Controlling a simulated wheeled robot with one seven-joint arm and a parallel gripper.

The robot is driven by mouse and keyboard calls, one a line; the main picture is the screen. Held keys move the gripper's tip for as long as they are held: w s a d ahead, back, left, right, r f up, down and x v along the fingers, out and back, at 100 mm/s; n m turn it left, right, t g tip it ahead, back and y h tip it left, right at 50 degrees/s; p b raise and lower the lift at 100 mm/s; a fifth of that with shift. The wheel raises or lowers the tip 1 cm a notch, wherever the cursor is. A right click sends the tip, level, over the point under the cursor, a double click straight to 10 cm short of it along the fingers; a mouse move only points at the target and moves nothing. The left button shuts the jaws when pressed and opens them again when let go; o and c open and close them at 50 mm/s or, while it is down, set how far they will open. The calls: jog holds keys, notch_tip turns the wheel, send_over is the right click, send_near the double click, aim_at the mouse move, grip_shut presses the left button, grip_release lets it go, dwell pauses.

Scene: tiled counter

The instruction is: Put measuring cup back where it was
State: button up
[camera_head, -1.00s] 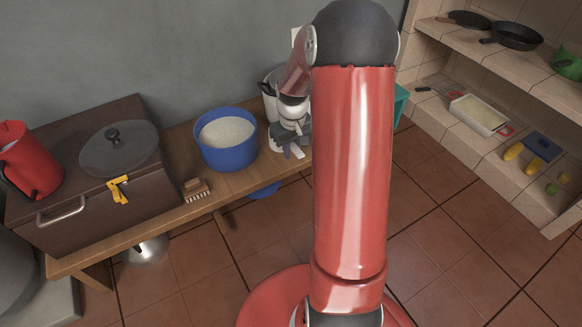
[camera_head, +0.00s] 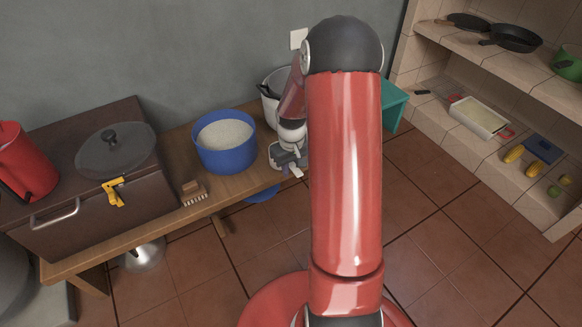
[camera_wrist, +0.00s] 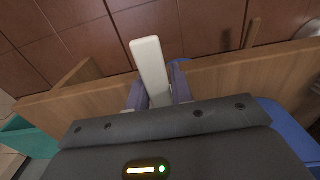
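The measuring cup's white handle (camera_wrist: 150,65) sticks out from between my gripper's fingers (camera_wrist: 158,88) in the wrist view, and both fingers lie against it. The cup's bowl is hidden there by the gripper body. In the head view my gripper (camera_head: 287,160) is low over the right end of the wooden bench, right of a blue tub (camera_head: 228,158) of white grain. A small pale end of the handle (camera_head: 297,172) shows beside it. I cannot tell whether the cup touches the bench.
A white pot (camera_head: 268,88) stands behind my gripper. A brush (camera_head: 194,193) lies left of the tub, and a brown box (camera_head: 95,205) with a grey lid (camera_head: 115,150) is farther left. The bench (camera_head: 235,188) has a narrow bare front strip. A teal object (camera_head: 395,105) is at right.

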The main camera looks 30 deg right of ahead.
aim_at(291, 164)
jog(key=o, duration=0.3)
jog(key=shift+o, duration=0.2)
jog(key=shift+r, duration=0.1)
notch_tip(291, 164, up, 12)
jog(key=p, duration=0.3)
jog(key=s+a+r+t+h, duration=0.1)
jog(key=s+a+r, duration=0.4)
jog(key=r, duration=0.2)
jog(key=s+a+r+t, duration=0.2)
jog(key=s+a+r, duration=0.25)
jog(key=r, duration=0.25)
jog(key=s+a+r+t, duration=0.1)
jog(key=s+a, duration=0.1)
jog(key=s, duration=0.4)
jog(key=s+a+r+t+y, duration=0.1)
jog(key=s+a+r, duration=0.1)
jog(key=s, duration=0.4)
jog(key=shift+s+a, duration=0.3)
jog(key=shift+a, duration=0.25)
jog(key=shift+r, duration=0.15)
